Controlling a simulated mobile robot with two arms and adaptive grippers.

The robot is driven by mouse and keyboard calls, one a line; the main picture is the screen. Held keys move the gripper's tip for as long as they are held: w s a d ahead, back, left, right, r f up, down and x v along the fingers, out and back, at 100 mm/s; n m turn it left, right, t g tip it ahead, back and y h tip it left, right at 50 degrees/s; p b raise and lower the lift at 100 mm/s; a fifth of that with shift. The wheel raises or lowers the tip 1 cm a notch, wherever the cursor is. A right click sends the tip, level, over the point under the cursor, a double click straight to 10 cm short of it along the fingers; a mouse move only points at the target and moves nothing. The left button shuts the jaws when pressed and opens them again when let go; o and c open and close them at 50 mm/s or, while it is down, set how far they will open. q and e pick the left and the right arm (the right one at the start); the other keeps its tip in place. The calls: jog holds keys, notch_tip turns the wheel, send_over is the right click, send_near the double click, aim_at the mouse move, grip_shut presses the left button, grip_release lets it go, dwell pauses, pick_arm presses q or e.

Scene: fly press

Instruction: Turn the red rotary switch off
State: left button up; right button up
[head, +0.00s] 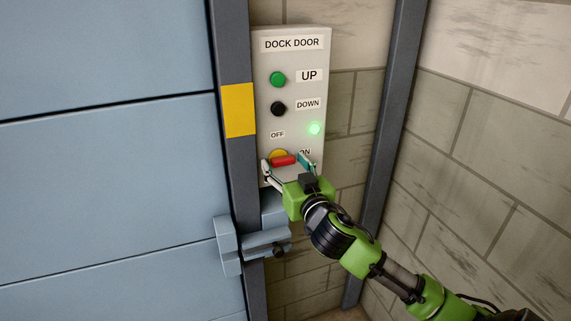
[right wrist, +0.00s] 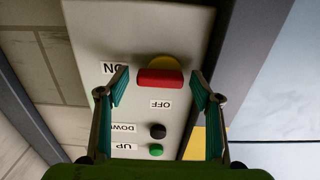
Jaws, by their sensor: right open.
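The red rotary switch (head: 285,160) has a red bar handle on a round yellow base (head: 275,153), low on the grey DOCK DOOR panel (head: 264,120). In the head view the bar lies nearly level, its right end toward the ON label (head: 305,152); the OFF label (head: 277,135) is above. My right gripper (head: 284,163) is open at the switch. In the right wrist view the red bar (right wrist: 160,79) shows between the spread fingers (right wrist: 160,75), with a small gap at each end. My left gripper is not in view.
A green UP button (head: 278,79), a black DOWN button (head: 278,109) and a lit green lamp (head: 314,128) are higher on the panel. A blue door (head: 110,170) with a latch (head: 255,247) is to the left. A grey post (head: 385,130) and block wall (head: 490,130) are to the right.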

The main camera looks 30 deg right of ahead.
jog(key=c, duration=1.1)
